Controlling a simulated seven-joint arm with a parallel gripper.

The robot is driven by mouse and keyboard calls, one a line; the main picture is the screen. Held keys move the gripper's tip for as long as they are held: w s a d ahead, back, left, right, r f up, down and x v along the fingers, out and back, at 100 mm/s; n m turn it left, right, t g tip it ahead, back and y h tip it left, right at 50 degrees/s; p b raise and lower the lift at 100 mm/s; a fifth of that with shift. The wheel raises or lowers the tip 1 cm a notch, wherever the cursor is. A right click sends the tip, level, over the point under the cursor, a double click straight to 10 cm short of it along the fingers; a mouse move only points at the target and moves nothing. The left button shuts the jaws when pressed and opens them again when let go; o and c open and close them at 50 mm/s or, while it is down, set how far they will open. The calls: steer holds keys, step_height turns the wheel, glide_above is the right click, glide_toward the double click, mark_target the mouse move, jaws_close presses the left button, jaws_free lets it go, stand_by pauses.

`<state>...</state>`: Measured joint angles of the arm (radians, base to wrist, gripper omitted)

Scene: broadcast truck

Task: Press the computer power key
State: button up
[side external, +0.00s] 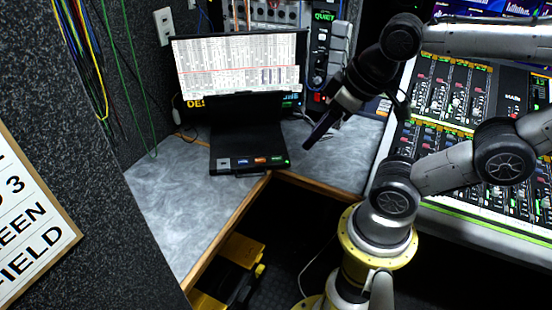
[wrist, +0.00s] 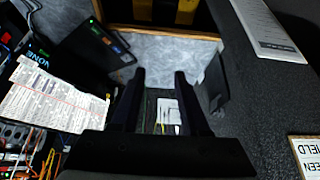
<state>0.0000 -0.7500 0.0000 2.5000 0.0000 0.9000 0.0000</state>
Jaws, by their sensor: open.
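The computer is a black unit (side external: 247,141) on the grey corner desk, below a monitor with a white spreadsheet (side external: 237,66). Its front edge carries a row of small keys, white, blue, orange and green, with a green light (side external: 287,162) at the right end. Which one is the power key is too small to read. In the wrist view the computer (wrist: 92,45) is at upper left, with its green light (wrist: 91,18) near the top. My gripper (side external: 318,137) is in the air right of the computer, apart from it. Its two fingers (wrist: 159,74) are spread and empty.
The grey desk (side external: 165,205) has free room left of the computer. A mixing console (side external: 470,110) stands at right. A rack panel with cables (side external: 270,12) and an intercom (side external: 325,60) are behind. A lettered sign (side external: 30,215) hangs at left.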

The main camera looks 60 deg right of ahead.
jaws_close()
stand_by(1.5)
